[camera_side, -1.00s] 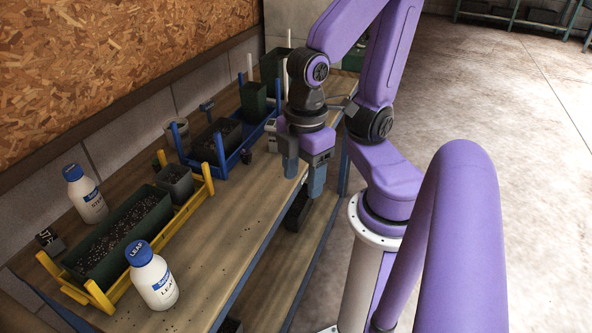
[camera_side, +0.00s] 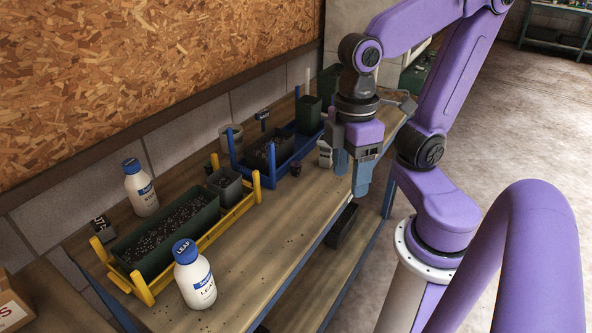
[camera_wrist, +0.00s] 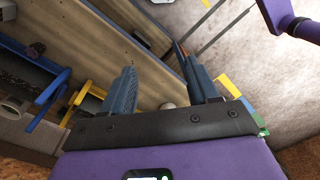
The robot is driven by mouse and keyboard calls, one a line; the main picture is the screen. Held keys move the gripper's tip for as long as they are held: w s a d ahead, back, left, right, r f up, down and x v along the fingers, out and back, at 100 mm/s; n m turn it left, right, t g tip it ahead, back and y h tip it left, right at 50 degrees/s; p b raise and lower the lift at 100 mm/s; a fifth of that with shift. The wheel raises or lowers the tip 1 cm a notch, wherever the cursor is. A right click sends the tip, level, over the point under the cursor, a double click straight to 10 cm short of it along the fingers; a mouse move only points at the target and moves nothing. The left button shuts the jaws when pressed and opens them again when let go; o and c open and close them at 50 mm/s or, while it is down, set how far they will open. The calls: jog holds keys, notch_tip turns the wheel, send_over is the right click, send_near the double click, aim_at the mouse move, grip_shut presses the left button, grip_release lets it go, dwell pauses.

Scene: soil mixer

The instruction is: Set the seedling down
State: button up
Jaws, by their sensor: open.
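A small dark plug (camera_side: 295,169), which may be the seedling, stands on the wooden bench (camera_side: 290,215) beside the blue rack's right end. The wrist view shows it as a dark purplish lump (camera_wrist: 36,50) at the upper left. Leaves are too small to make out. My gripper (camera_side: 350,182) is to the right of it, near the bench's front edge and apart from it. In the wrist view, the two blue fingers (camera_wrist: 162,75) are spread with nothing between them.
A yellow rack (camera_side: 245,205) holds a soil trough (camera_side: 165,232) and a grey pot (camera_side: 226,184). A blue rack (camera_side: 283,162) holds another trough and a green pot (camera_side: 308,113). White bottles stand around the yellow rack: LEAF (camera_side: 195,275) in front, another (camera_side: 140,190) behind.

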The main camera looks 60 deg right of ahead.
jog(key=w+a+f+m+y, duration=0.1)
jog(key=w+m+y, duration=0.6)
jog(key=w+m, duration=1)
jog(key=w+d+m+t+y, duration=0.15)
jog(key=d+m+t, duration=0.25)
jog(key=m, duration=0.4)
jog(key=w+d+m+t+h, duration=0.1)
jog(key=w+d+m+t, duration=0.2)
jog(key=m, duration=0.5)
jog(key=s+d+r+m+t+h, duration=0.1)
jog(key=s+d+m+t+h, duration=0.25)
jog(key=d+m, duration=0.35)
jog(key=s+d+m+t+h, duration=0.3)
jog(key=d+m+t+h, duration=0.1)
jog(key=d+m, duration=0.3)
send_near(298, 165)
jog(key=shift+w+a+r+g, duration=0.1)
jog(key=shift+w+r+g, duration=0.1)
jog(key=shift+w, duration=0.25)
jog(key=shift+w+a+r+g, duration=0.1)
jog(key=shift+w+r, duration=0.15)
jog(key=shift+w, duration=0.15)
jog(key=shift+w+f, duration=0.1)
jog(key=shift+f, duration=0.4)
jog(key=shift+w+f, duration=0.15)
jog(key=shift+w, duration=0.1)
jog(key=shift+x, duration=3.4)
jog(key=shift+d, duration=0.15)
